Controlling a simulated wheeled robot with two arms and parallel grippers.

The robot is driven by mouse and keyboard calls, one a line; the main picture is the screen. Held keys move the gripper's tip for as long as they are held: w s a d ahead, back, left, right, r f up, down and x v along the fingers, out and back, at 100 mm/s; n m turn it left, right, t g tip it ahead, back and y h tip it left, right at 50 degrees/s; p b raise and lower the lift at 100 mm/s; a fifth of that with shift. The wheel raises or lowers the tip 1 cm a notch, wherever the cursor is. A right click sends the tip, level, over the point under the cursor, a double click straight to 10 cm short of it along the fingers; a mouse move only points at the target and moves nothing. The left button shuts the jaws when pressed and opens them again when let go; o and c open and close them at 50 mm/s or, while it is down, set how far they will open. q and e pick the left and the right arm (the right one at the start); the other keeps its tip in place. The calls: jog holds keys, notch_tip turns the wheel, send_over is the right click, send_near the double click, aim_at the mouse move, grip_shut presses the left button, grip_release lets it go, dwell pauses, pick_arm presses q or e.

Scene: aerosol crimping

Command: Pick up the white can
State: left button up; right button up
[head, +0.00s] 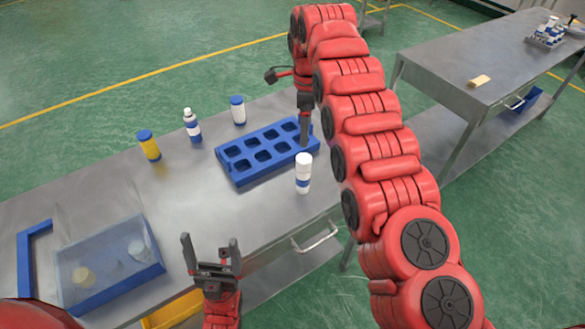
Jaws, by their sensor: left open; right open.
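A white can with a blue band (303,174) stands upright at the front edge of the table, by the right corner of the blue tray. A white can with a blue cap (238,112) stands behind the tray. A white bottle with a blue lower part (192,126) stands left of that can. My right gripper (304,143) is open and points down over the tray's right end, just behind the front white can in the picture. Whether they touch is unclear. My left gripper (212,243) is open and empty, pointing up at the table's front edge.
The blue tray (235,178) has several empty-looking pockets. A yellow can with a blue cap (148,145) stands at the left. A clear-walled blue bin (155,268) holds small pieces at the front left. A second table (435,65) stands at the right.

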jog(key=b, duration=0.5)
send_over(305, 159)
notch_tip(305, 159, down, 6)
jog(key=shift+r, duration=0.1)
jog(key=shift+p, duration=0.85)
notch_tip(305, 159, down, 5)
jog(key=shift+f+p, duration=0.2)
jog(key=shift+p, duration=1)
jog(key=shift+f, duration=0.3)
jog(key=shift+f+p, duration=0.6)
jog(key=shift+p, duration=0.2)
jog(key=shift+w+a+f+p, duration=0.15)
jog(key=shift+f+p, duration=0.25)
jog(key=shift+f, duration=0.4)
jog(key=shift+f+b, duration=0.5)
jog(key=shift+f, duration=0.8)
jog(key=shift+w, duration=0.1)
